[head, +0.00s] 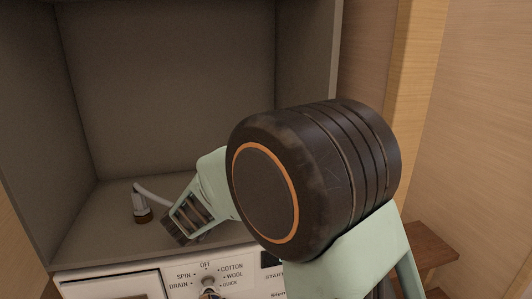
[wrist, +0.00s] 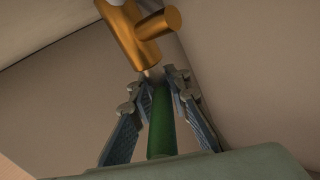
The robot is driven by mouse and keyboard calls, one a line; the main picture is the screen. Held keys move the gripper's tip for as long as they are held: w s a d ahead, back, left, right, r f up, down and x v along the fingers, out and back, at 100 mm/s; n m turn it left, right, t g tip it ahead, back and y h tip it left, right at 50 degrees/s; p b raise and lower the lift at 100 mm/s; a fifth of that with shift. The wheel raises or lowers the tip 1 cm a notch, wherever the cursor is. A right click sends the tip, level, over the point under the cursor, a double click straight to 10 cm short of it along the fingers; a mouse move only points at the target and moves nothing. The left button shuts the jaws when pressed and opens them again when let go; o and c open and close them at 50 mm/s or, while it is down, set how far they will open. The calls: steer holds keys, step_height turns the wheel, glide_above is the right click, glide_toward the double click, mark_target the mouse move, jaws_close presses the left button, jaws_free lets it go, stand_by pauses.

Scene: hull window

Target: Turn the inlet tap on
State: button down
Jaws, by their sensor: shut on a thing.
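The inlet tap shows in the wrist view as a brass body (wrist: 140,35) at the top. A green lever handle (wrist: 163,125) runs from near it towards the camera. My gripper (wrist: 153,88) has one finger on each side of the green handle and is shut on it. In the head view my gripper (head: 180,232) reaches down into the grey recess, right of a pale hose fitting with a brownish base (head: 141,206). The green handle cannot be made out there, and my arm covers part of the recess.
The grey recess (head: 170,90) has walls at the left, back and right. Below its front edge is a white machine panel with a dial (head: 208,282). A pale hose (head: 155,194) runs from the fitting towards my gripper. A wooden step (head: 430,245) stands at the right.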

steer(key=shift+a+r+m+h, duration=0.3)
steer(key=shift+m+h, duration=0.1)
steer(key=shift+h, duration=0.1)
steer(key=c, duration=2)
jaws_free()
steer(key=shift+w+f, duration=0.1)
steer(key=shift+o, duration=0.8)
steer(key=shift+d+f, duration=0.1)
steer(key=shift+d, duration=0.05)
steer(key=v, duration=1.2)
